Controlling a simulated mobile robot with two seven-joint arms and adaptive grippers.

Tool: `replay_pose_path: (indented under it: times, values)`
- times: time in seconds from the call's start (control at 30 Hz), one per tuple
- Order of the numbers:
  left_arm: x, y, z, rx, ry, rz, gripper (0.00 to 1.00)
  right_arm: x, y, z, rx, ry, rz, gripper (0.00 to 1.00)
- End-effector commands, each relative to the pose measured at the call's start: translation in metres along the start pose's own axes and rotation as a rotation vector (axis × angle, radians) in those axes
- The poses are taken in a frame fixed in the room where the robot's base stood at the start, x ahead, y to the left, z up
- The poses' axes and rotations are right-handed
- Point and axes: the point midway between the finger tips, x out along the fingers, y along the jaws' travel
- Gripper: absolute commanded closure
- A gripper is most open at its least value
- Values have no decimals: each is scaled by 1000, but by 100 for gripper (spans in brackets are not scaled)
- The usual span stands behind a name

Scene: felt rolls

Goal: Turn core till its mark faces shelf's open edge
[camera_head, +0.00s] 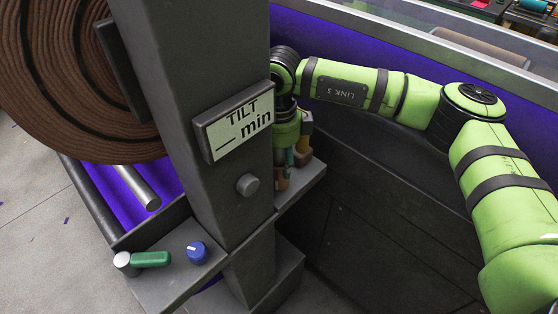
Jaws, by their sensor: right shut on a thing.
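My right gripper (290,152) points down behind the right side of the grey post, which hides part of it. It is shut on a small brown core (282,181), of which only a part shows beside the post. The core is at the small dark grey shelf (304,184) that juts out right of the post. No mark on the core can be made out. The shelf's open edge is at its right. My left gripper is not in view.
The grey post (222,190) with a TILT display (236,124) stands close to my gripper. A large brown felt roll (60,85) hangs at the left. A lower ledge holds a green-handled crank (150,259) and a blue knob (197,252).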

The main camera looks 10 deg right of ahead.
Motion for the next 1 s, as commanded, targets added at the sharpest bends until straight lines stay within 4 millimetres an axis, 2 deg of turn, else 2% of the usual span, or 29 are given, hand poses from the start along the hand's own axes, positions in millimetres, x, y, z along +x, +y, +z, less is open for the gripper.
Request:
replay_pose_path:
  times: [0.03,0.5,1.0]
  values:
    - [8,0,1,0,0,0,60,5,0,0,-24,1,0,86]
    - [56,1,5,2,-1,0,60,6,1,0,-398,2,2,86]
    - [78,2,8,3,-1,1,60,3,1,-1,-686,4,4,86]
